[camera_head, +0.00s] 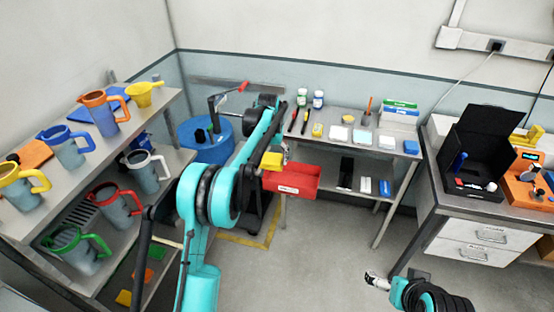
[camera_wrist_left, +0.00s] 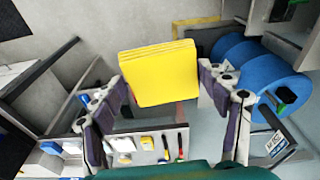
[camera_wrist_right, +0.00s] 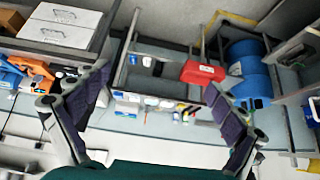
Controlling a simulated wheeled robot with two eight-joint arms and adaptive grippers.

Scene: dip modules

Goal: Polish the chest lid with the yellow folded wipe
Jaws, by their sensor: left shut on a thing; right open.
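The yellow folded wipe (camera_head: 271,160) is in my left gripper (camera_head: 281,153), in front of the left end of the middle table. In the left wrist view the wipe (camera_wrist_left: 160,72) is a thick square stack between the two fingers. A black box with a raised lid (camera_head: 490,135) stands open on the right bench and looks like the chest; small items lie in it. The wipe is well apart from that lid. My right gripper (camera_head: 375,281) is open and empty above the floor; its spread fingers show in the right wrist view (camera_wrist_right: 158,86).
The middle table (camera_head: 345,128) holds bottles, pens and small boxes. A red bin (camera_head: 292,181) is just below the wipe. A blue drum (camera_head: 205,140) stands behind my left arm. Jugs fill the left shelf. An orange device (camera_head: 530,185) is beside the black box. The middle floor is clear.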

